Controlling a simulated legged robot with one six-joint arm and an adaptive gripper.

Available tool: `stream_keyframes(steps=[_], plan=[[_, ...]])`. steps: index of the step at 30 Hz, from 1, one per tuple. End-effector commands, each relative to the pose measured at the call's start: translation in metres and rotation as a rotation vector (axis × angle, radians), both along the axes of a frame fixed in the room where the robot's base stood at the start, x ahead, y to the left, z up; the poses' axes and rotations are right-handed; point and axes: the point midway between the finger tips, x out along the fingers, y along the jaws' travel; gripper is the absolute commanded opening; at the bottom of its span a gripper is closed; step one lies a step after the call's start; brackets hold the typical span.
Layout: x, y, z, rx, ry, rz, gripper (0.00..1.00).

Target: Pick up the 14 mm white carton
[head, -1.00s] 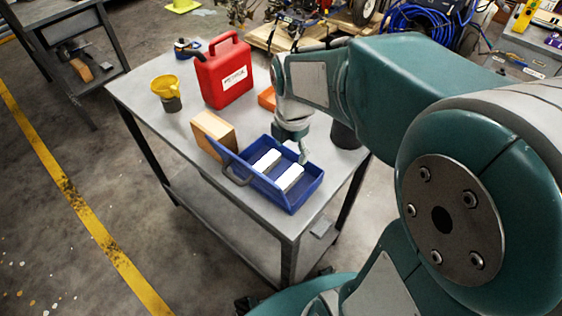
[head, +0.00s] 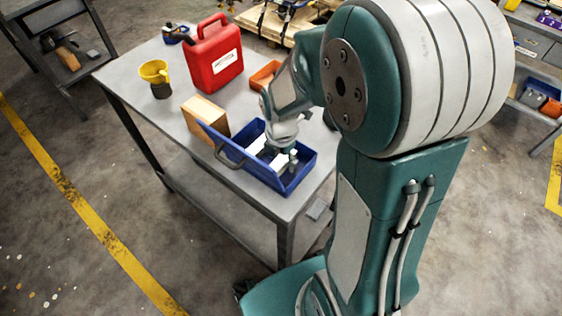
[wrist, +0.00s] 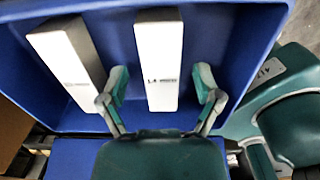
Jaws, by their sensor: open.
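Two white cartons lie in a blue bin (head: 303,177) on the table. In the wrist view, the right carton (wrist: 159,65) has a printed label that may read 14, too small to be sure; the left carton (wrist: 70,65) has an unreadable label. My gripper (wrist: 163,85) is open, with one finger on each side of the right carton's near part and visible gaps to it. In the head view my gripper (head: 284,152) is down at the bin and partly hides both cartons. Whether the fingertips reach below the carton's top cannot be told.
The bin's walls (wrist: 225,45) rise around the cartons. A wooden block (head: 206,116) stands just left of the bin. A red jerrycan (head: 215,62), a yellow funnel (head: 154,72) and an orange bin (head: 264,75) stand farther back on the grey table (head: 120,80).

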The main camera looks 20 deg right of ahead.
Motion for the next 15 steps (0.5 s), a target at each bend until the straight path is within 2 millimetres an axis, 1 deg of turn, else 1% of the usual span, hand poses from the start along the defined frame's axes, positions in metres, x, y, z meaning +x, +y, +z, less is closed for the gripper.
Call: stream_keyframes(steps=[1, 3, 8, 9, 11, 12, 14, 15], plan=[[-0.0006, -0.0001, -0.0041, 0.0, 0.002, 0.0, 0.83], [-0.0004, -0.0001, -0.0058, 0.0, 0.0, -0.001, 0.83], [-0.0001, -0.0002, -0.0055, 0.0, -0.001, -0.001, 0.83], [-0.0001, -0.0002, -0.0055, 0.0, 0.0, -0.001, 0.74], [-0.0002, -0.0002, -0.0054, 0.0, 0.0, -0.001, 0.47], [-0.0002, -0.0002, -0.0054, 0.0, 0.0, -0.001, 0.29], [-0.0001, -0.0003, -0.0054, 0.0, 0.0, -0.001, 0.03], [-0.0001, -0.0003, -0.0054, 0.0, 0.0, -0.001, 0.0]])
